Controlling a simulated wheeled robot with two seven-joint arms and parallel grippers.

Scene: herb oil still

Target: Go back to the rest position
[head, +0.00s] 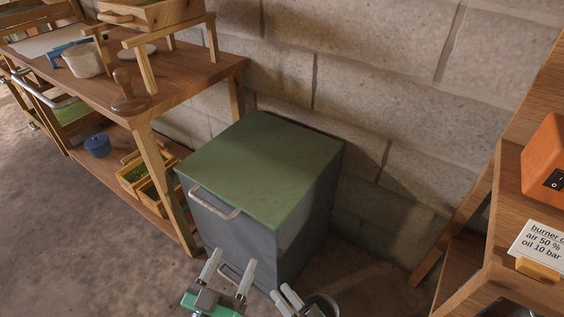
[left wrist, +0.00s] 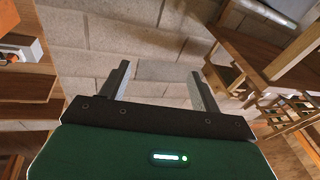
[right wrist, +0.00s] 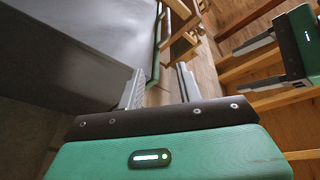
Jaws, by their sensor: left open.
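My left gripper (head: 229,269) is at the bottom of the head view, in front of the grey cabinet with a green lid (head: 262,165). Its fingers are apart, with nothing between them, as the left wrist view (left wrist: 162,82) also shows. My right gripper (head: 283,292) is just right of it, at the bottom edge of the head view. In the right wrist view its two fingers (right wrist: 160,85) stand apart with nothing between them. My left gripper also shows at the right of that view (right wrist: 258,62).
A wooden workbench (head: 190,78) at left carries a white pot (head: 84,61), a wooden stand (head: 165,35) and a brown stamp-like tool (head: 128,95). A blue pot (head: 97,146) and herb crates (head: 135,175) sit below. At right, a wooden bench bears an orange switch box (head: 545,160) and a label card (head: 540,243).

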